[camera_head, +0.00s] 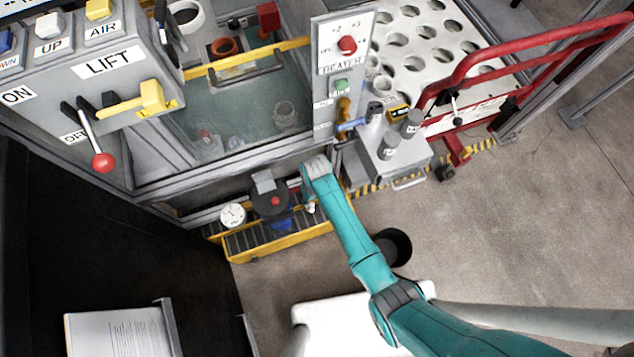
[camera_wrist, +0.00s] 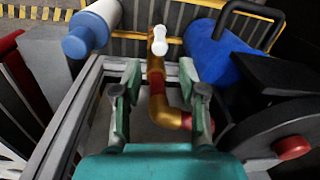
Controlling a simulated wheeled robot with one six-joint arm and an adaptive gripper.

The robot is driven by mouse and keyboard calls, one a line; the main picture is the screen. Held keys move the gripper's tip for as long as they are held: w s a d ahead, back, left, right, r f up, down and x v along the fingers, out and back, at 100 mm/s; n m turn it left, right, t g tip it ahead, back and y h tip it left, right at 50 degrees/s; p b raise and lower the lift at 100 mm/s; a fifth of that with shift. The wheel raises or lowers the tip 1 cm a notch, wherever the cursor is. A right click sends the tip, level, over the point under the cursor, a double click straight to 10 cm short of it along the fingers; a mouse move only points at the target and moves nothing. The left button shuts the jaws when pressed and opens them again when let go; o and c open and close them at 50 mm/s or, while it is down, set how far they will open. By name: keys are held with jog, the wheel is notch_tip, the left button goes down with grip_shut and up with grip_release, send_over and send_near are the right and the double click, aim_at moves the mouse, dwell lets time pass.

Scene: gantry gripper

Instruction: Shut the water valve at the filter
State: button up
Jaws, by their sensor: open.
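The water valve shows in the wrist view as a brass pipe (camera_wrist: 172,119) with an elbow, a red part (camera_wrist: 158,84) and a pale rounded handle end (camera_wrist: 159,42). I see the handle nearly end-on, so its turn is unclear. My gripper (camera_wrist: 160,75) is open, with one teal finger on each side of the brass pipe; I see no grip on it. The pale handle end lies ahead of the fingertips. In the head view my gripper (camera_head: 309,198) is low beside the filter (camera_head: 268,194), with its dark round top, and hides most of the valve.
A blue cylinder (camera_wrist: 214,55) and a black wheel with a red knob (camera_wrist: 291,147) crowd the right in the wrist view. A white and blue cylinder (camera_wrist: 92,30) lies left. In the head view a gauge (camera_head: 232,215) and yellow-edged tray (camera_head: 270,246) are near; floor lies right.

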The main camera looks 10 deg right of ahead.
aim_at(312, 208)
jog(key=f, duration=1)
jog(key=shift+s+a+f, duration=0.15)
jog(key=shift+a+f, duration=0.05)
jog(key=shift+a, duration=0.1)
grip_shut()
